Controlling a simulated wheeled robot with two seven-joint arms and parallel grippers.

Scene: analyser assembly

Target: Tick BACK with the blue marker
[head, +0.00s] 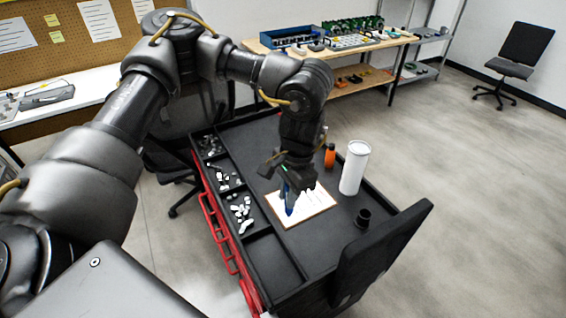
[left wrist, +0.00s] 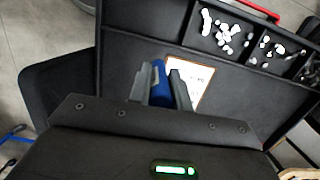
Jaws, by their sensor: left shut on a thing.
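My left gripper (head: 290,196) hangs over the cart top, fingers pointing down. It is shut on the blue marker (head: 290,207), whose lower end points down at the paper. The marker also shows between the fingers in the left wrist view (left wrist: 159,72). The white sheet on a brown clipboard (head: 318,203) lies flat on the black cart top under the marker. Its printed lines are too small to read, and the gripper hides part of it. I cannot tell whether the marker tip touches the sheet. My right gripper is not in view.
On the black cart (head: 285,250), a white cylinder (head: 354,168), an orange bottle (head: 330,156) and a small black cup (head: 363,218) stand right of the clipboard. Compartments with white pieces (head: 241,212) line the left side. A wooden bench (head: 340,55) stands behind.

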